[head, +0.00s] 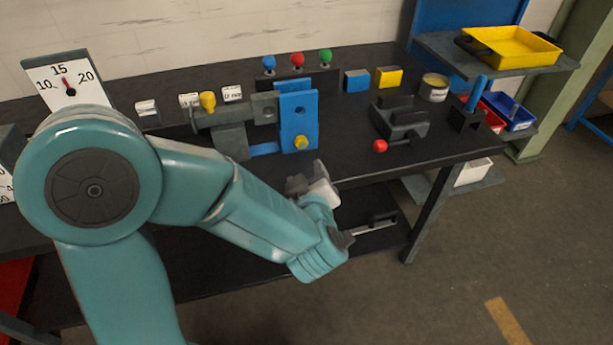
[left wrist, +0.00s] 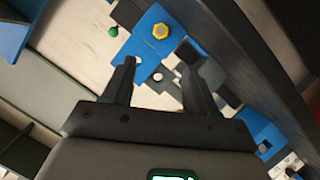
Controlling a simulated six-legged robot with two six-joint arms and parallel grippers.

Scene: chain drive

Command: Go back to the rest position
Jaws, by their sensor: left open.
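My left arm reaches in from the left in the head view, in front of the black workbench (head: 370,165). My left gripper (head: 312,182) is near the bench's front edge, below the blue upright plate (head: 298,118) with a yellow hex knob (head: 300,143). In the left wrist view my left gripper (left wrist: 158,62) has its two dark fingers spread apart, with nothing held between them. The blue plate (left wrist: 143,40) and yellow knob (left wrist: 160,31) lie beyond the fingertips. My right gripper is not in view.
On the bench stand a dark vise-like block (head: 403,122) with a red knob, blue (head: 356,80) and yellow (head: 389,77) blocks, and a dial gauge (head: 70,84). A yellow tray (head: 512,47) sits on the right shelf. The floor (head: 480,250) at the right front is clear.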

